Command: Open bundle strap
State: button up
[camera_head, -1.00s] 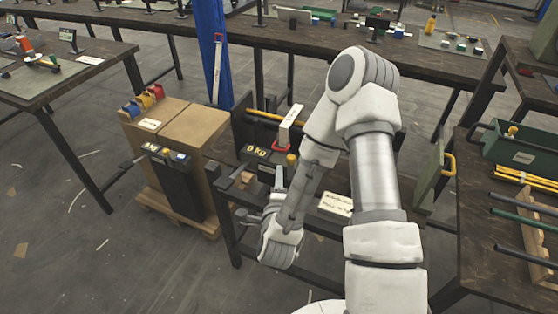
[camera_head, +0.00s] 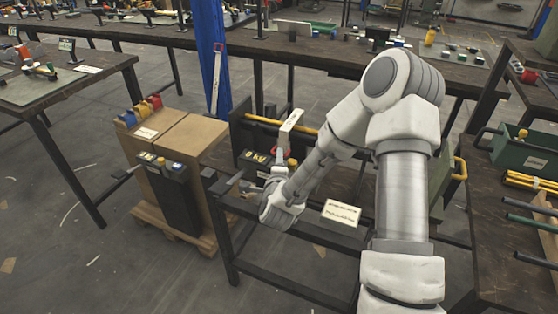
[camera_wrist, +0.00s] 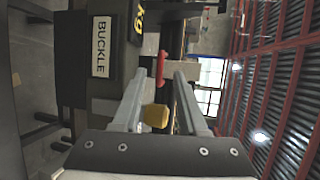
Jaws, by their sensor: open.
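A black block with a BUCKLE label (camera_wrist: 101,46) and yellow characters shows at the upper left of the wrist view; the head view shows its dark face with yellow characters (camera_head: 253,157) on the bench. My gripper (camera_wrist: 158,82) is open and empty, pointing at the block area. A yellow knob (camera_wrist: 155,116) appears between the fingers, its depth unclear. I cannot make out the strap itself.
A yellow bar (camera_head: 307,131) runs behind the block. A white label plate (camera_head: 341,213) lies at the bench front. Cardboard boxes (camera_head: 191,145) and a black stand (camera_head: 171,197) are to the left. A blue post (camera_head: 210,55) rises behind. A green bin (camera_head: 522,152) is at right.

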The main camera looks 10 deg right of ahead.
jog(key=shift+x, duration=0.8)
jog(key=shift+c, duration=0.3)
grip_shut()
dwell(0.7)
